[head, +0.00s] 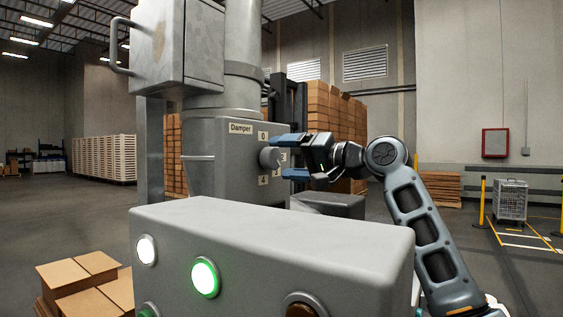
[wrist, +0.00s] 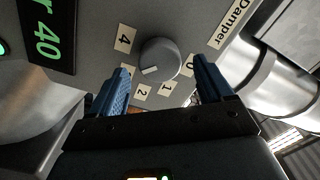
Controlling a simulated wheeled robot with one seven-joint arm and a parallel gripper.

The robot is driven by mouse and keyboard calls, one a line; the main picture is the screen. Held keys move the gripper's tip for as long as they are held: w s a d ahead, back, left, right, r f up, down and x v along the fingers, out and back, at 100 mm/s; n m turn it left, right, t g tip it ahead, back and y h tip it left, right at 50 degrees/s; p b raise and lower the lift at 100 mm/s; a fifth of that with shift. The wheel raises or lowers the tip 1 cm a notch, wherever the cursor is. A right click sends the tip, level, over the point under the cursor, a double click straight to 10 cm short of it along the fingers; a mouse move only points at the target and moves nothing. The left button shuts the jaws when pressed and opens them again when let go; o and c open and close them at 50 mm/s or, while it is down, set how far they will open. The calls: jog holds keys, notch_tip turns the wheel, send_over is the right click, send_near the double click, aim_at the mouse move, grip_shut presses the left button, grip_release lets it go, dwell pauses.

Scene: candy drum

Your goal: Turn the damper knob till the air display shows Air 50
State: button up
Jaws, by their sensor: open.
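The damper knob (wrist: 160,59) is a round grey dial with a white pointer mark, on a grey panel. The mark points down-left in the wrist view, near the 2 label and toward the left finger. Labels 0, 1, 2 and 4 show around it; the 3 is hidden there. The air display (wrist: 42,35) is cut off and reads "r 40" in green. My gripper (wrist: 161,72) is open, with blue fingers left and right of the knob and apart from it. In the head view the knob (head: 268,157) lies just left of my gripper (head: 288,157).
A grey console (head: 270,235) with a lit white button (head: 146,250) and a lit green button (head: 205,278) stands in front, below my arm. A grey cabinet (head: 180,45) with a handle hangs above left. Cardboard boxes (head: 85,280) lie at the lower left.

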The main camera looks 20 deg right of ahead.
jog(key=b+v, duration=0.1)
jog(key=v, duration=0.5)
dwell(0.4)
